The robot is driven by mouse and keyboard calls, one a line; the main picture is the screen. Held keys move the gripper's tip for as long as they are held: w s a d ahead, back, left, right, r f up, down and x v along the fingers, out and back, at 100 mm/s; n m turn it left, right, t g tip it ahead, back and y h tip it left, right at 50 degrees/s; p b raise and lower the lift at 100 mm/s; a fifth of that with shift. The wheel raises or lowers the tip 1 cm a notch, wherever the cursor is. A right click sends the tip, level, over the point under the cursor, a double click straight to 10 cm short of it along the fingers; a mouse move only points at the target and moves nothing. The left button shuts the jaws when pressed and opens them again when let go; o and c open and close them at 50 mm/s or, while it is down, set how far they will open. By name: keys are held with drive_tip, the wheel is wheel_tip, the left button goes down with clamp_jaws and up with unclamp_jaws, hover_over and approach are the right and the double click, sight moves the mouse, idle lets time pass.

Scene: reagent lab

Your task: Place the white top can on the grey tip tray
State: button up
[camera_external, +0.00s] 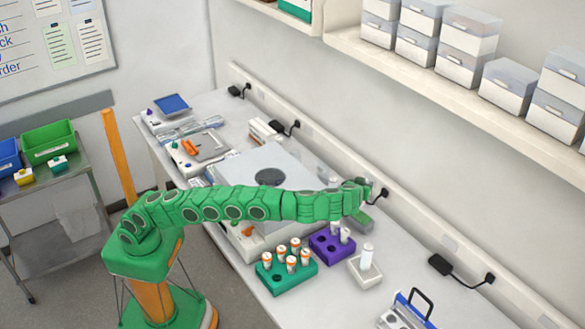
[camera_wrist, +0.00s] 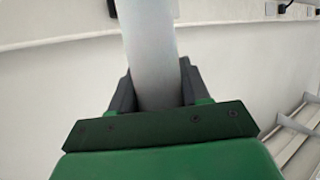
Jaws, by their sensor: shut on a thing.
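My gripper (camera_external: 360,187) is raised above the bench near the back wall, at the end of the outstretched green arm. In the wrist view its dark fingers (camera_wrist: 155,92) are shut around a pale grey-white cylinder (camera_wrist: 152,50), which fits the white top can; its top end is out of frame. In the external view I cannot make out the held can clearly. A pale grey block (camera_external: 356,277), perhaps the grey tip tray, sits on the bench in front and below the gripper. One white-topped tube (camera_external: 367,254) stands in it.
A purple rack (camera_external: 322,246) with white-topped tubes stands left of the pale block. A green rack (camera_external: 292,282) holds several orange-topped tubes. A blue-and-white device (camera_external: 403,312) is at front right. Bare bench lies between it and the block.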

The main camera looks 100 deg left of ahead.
drive_tip(key=s+a+f+n+g, duration=0.2)
drive_tip(key=a+f, duration=0.1)
drive_tip(key=a, duration=0.5)
drive_tip(key=shift+y, duration=0.3)
drive_tip(key=shift+w+a+f, duration=0.1)
drive_tip(key=shift+f, duration=2.35)
drive_tip(key=shift+w+a+f, duration=0.1)
drive_tip(key=shift+f, duration=2.3)
drive_tip(key=shift+f, duration=0.1)
drive_tip(key=o, duration=1.3)
drive_tip(key=shift+c, duration=0.2)
drive_tip(key=shift+d, duration=0.15)
drive_tip(key=v, duration=0.2)
drive_tip(key=shift+d+r, duration=0.3)
wheel_tip(320, 180, up, 7)
